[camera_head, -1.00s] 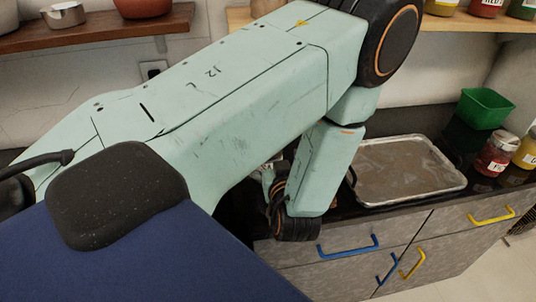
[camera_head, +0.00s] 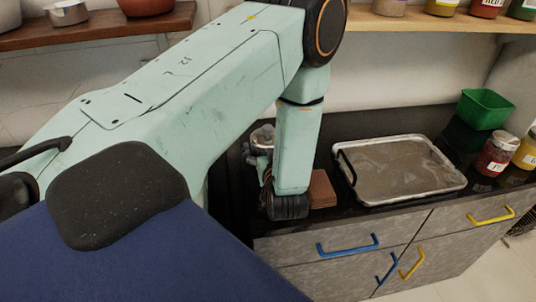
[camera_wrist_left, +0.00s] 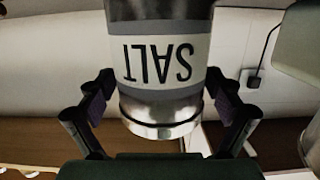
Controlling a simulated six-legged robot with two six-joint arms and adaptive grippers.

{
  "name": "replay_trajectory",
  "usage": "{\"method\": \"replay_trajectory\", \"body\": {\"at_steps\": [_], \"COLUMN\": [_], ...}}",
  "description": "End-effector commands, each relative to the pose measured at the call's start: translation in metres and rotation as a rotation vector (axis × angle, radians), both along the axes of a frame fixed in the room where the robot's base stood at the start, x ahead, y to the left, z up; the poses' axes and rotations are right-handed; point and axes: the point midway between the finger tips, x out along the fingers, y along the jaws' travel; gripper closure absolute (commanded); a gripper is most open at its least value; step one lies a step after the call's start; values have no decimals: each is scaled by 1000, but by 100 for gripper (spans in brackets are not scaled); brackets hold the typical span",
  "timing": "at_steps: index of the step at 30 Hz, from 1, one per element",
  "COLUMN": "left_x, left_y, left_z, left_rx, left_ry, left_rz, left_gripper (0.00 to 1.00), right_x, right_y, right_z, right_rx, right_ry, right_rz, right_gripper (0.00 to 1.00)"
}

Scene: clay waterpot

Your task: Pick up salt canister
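The salt canister (camera_wrist_left: 158,62) fills the upper middle of the left wrist view, with its SALT label upside down and a silver metal end towards the bottom. In the head view only a small silvery part of it (camera_head: 262,137) shows behind my left forearm. My left gripper (camera_wrist_left: 160,95) has one finger on each side of the canister, with narrow gaps beside its metal end. It looks open; contact at the fingertips is unclear. In the head view the gripper (camera_head: 262,168) is largely hidden by the wrist. My right gripper is not in view.
A metal tray (camera_head: 405,170) lies on the dark counter to the right, beside a small brown block (camera_head: 321,190). A green bin (camera_head: 485,108) and jars (camera_head: 496,153) stand further right. Wooden shelves (camera_head: 105,32) hang above. A wall outlet (camera_wrist_left: 250,78) shows in the wrist view.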

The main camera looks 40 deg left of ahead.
Motion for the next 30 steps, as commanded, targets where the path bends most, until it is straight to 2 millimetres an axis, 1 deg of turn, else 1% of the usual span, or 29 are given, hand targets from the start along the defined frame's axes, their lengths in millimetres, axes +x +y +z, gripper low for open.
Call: {"method": "replay_trajectory", "body": {"at_steps": [1, 2, 25, 30], "left_x": [0, 0, 1, 1], "left_y": [0, 0, 0, 0], "left_z": [0, 0, 1, 3], "left_rx": [0, 0, 2, 4], "left_ry": [0, 0, -4, -7], "left_rz": [0, 0, 0, 0], "left_gripper": [17, 20, 85, 86], "right_x": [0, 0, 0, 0], "right_y": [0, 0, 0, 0], "right_z": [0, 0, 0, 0], "right_rx": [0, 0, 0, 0], "right_ry": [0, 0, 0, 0], "right_rz": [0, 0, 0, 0], "right_gripper": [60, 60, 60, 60]}}
